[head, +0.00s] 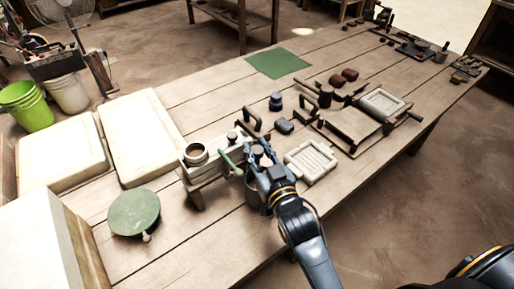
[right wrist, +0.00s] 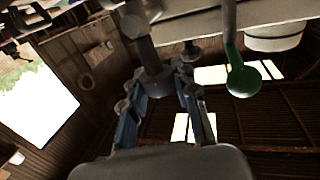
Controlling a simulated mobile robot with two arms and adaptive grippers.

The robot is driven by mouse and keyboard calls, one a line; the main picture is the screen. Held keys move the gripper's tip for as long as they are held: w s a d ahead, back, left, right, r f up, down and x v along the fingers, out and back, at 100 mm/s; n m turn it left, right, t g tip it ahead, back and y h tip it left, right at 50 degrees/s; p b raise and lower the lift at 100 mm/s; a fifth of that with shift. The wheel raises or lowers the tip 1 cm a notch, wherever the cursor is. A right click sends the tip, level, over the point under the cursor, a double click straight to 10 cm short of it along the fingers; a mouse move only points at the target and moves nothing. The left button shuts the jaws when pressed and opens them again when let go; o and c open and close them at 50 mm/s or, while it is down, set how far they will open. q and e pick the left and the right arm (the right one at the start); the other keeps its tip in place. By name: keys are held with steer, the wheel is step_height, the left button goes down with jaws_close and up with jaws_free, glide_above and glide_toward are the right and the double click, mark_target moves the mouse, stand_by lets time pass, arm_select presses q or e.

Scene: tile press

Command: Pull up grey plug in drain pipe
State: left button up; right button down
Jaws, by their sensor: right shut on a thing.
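My right gripper (head: 262,152) reaches in from the lower right to the right end of the small raised bench in the head view. In the right wrist view its two blue-sided fingers (right wrist: 160,88) are shut on the grey plug (right wrist: 156,82) at the end of the grey drain pipe (right wrist: 146,45). In the head view the fingers and wrist mostly hide the plug. A green lever (head: 228,163) stands just left of the gripper; its round green end (right wrist: 242,81) also shows in the wrist view. My left gripper is not in view.
A round pot (head: 195,155) sits on the bench's left end. A white grid tray (head: 311,161) lies close right of my wrist. A green disc (head: 134,211) and white slabs (head: 140,135) lie left. Free table surrounds the green mat (head: 277,63).

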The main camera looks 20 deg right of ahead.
steer(key=c, duration=1)
jaws_free()
steer(key=s, duration=0.8)
steer(key=s+d, duration=0.1)
steer(key=s, duration=0.3)
